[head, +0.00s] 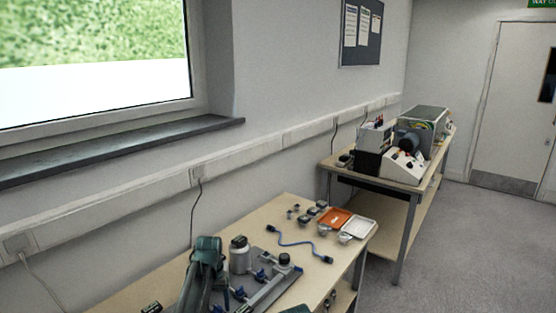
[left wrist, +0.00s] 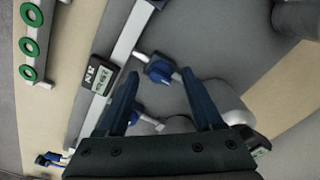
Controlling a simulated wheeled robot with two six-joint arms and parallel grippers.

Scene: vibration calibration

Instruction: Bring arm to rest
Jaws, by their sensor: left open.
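My left arm comes up at the bottom of the head view, over the near bench, with the left gripper (head: 207,262) low beside the grey rig plate (head: 272,290). In the left wrist view the left gripper (left wrist: 162,98) is open, its two dark blue fingers apart with nothing held between them. Beyond the fingers are a blue clamp knob (left wrist: 160,70) on a metal rod and a black block with a small display (left wrist: 99,75) on a pale rail.
On the bench (head: 215,228) stand a grey cylinder (head: 240,256), a blue cable (head: 298,243), an orange tray (head: 335,219) and a white tray (head: 358,229). A second bench (head: 371,178) bears machines. Green rings (left wrist: 29,45) lie at the wrist view's left. Floor at right is clear.

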